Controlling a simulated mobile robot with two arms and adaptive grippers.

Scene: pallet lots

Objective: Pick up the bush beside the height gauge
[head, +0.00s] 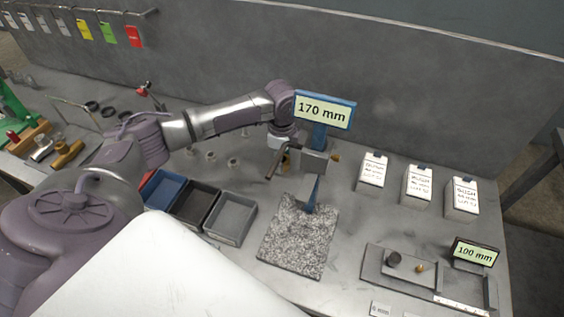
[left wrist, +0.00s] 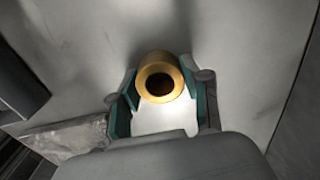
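The brass bush (left wrist: 160,80), a gold ring with a dark bore, shows in the left wrist view between the two fingers of my left gripper (left wrist: 160,92). The fingertips are close against its sides; I cannot tell whether they press on it. In the head view my left gripper (head: 283,155) points down just left of the height gauge (head: 314,165), and the bush is not clearly visible there. The gauge carries a "170 mm" display (head: 323,110) and stands at the back of a speckled granite plate (head: 298,240). My right gripper is not in view.
Blue (head: 163,190), black (head: 196,204) and grey (head: 231,219) bins stand left of the plate. Several small grey rings stand behind them. Three labelled white blocks (head: 418,186) stand right. A tray (head: 400,277) and "100 mm" display (head: 474,252) are front right. A grey wall closes the back.

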